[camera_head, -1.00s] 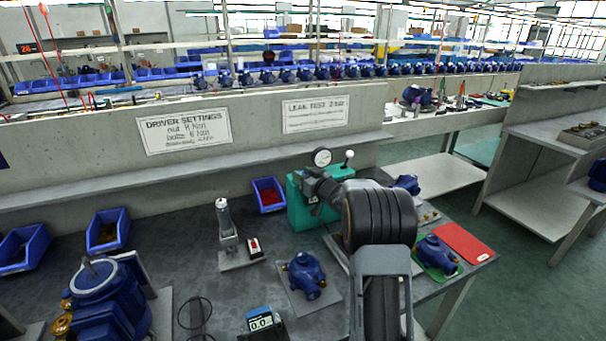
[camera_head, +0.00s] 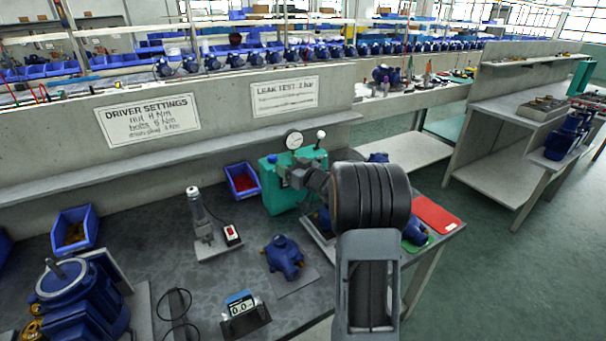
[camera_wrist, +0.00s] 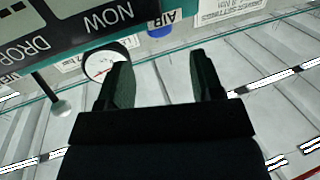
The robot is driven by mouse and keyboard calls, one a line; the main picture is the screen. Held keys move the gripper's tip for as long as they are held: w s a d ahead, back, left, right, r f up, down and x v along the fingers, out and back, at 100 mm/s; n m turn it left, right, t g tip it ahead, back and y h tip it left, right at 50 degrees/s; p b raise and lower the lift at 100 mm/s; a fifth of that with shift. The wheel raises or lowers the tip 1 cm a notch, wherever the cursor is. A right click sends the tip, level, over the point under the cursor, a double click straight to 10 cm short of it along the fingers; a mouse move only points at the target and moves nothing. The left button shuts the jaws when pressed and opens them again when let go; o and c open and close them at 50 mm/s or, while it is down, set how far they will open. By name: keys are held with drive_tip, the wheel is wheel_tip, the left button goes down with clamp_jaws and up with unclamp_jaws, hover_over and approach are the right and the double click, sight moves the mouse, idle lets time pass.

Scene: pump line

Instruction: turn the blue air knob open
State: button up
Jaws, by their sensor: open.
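The teal leak-test box (camera_head: 280,200) stands on the bench, with a round white gauge (camera_head: 293,139) on top and a white-balled lever (camera_head: 321,135) beside the gauge. My gripper (camera_head: 288,173) is at the box's upper front, partly hidden by my wrist. In the wrist view the blue air knob (camera_wrist: 160,29) shows beside an AIR label, beyond and between my open, empty fingers (camera_wrist: 163,78). The fingers are apart from the knob. The gauge (camera_wrist: 103,65) lies beside the left finger.
A blue bin of red parts (camera_head: 241,181) stands left of the box. A blue pump (camera_head: 284,257) lies on a plate in front. A small meter (camera_head: 244,316) and a large blue pump (camera_head: 75,300) are at the front left. A red mat (camera_head: 436,214) lies at right.

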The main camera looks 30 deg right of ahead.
drive_tip(key=v, duration=0.7)
idle(0.4)
drive_tip(key=s+a+r+m+g+h+p, duration=0.35)
drive_tip(key=a+r+h+p, duration=0.2)
drive_tip(key=r+h, duration=0.2)
drive_tip(key=s+a+g+y+p, duration=0.1)
drive_tip(key=s+a+g+p, duration=0.2)
drive_tip(key=s, duration=0.7)
drive_tip(key=s+a+g+y+p, duration=0.1)
drive_tip(key=s+a+g+p, duration=0.2)
drive_tip(key=s+a+g, duration=0.4)
drive_tip(key=s+a, duration=0.3)
drive_tip(key=s, duration=0.1)
drive_tip(key=shift+a+y, duration=0.15)
drive_tip(key=shift+y, duration=0.2)
